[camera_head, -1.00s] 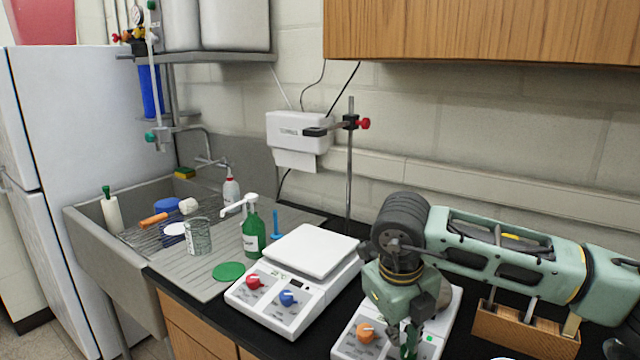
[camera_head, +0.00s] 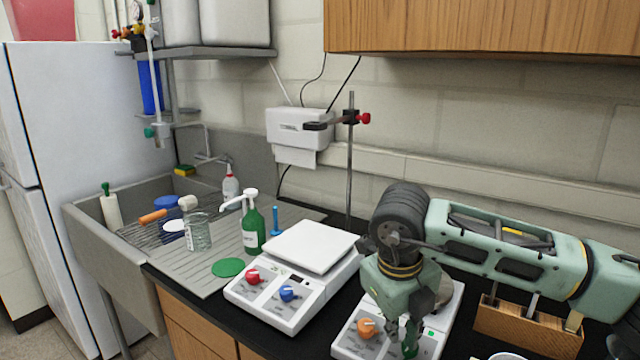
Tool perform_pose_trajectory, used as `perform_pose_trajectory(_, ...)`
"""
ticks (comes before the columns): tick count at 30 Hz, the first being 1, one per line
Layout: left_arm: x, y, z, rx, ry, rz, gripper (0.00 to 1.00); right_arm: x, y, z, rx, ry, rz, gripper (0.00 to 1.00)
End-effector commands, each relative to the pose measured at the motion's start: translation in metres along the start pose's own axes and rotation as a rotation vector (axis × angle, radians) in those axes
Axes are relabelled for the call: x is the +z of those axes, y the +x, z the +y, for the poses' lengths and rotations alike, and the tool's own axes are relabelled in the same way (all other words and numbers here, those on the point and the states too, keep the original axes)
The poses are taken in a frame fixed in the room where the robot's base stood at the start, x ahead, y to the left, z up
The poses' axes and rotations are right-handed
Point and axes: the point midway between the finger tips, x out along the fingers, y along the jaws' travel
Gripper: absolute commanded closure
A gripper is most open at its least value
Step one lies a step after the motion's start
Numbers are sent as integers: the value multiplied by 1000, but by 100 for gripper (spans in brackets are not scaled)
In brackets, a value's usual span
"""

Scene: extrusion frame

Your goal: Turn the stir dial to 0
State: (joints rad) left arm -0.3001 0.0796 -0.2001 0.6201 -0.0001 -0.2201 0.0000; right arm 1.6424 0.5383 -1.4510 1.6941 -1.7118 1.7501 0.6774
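A white device (camera_head: 433,342) with an orange dial (camera_head: 366,328) stands on the black counter at the lower right, partly behind my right arm. My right gripper (camera_head: 409,338) points down over the front of this device, to the right of the orange dial. A green part shows at its fingertips; I cannot tell whether it is a dial or whether the fingers touch it. A second white device (camera_head: 319,247) to the left has a red dial (camera_head: 253,276) and a blue dial (camera_head: 287,293). The dial labels are too small to read. My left gripper is not in view.
A green pump bottle (camera_head: 253,232) and a green disc (camera_head: 228,267) are near the sink (camera_head: 85,235) at left. A metal stand (camera_head: 350,180) rises behind the devices. A wooden rack (camera_head: 525,328) stands at the right. A wooden cabinet (camera_head: 480,28) hangs above.

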Motion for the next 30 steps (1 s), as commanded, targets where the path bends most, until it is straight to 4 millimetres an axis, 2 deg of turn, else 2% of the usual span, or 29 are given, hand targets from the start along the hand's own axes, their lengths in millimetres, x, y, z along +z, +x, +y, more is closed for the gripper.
perform_pose_trajectory(1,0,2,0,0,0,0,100,-4,10,7,13,-9,17,100)
perform_pose_trajectory(11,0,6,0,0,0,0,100,4,8,10,11,-8,16,100)
perform_pose_trajectory(14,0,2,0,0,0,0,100,4,0,9,10,-8,15,100)
perform_pose_trajectory(24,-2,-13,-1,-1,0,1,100,6,-44,6,6,-4,9,100)
perform_pose_trajectory(30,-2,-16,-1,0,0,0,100,6,-55,6,5,-3,11,100)
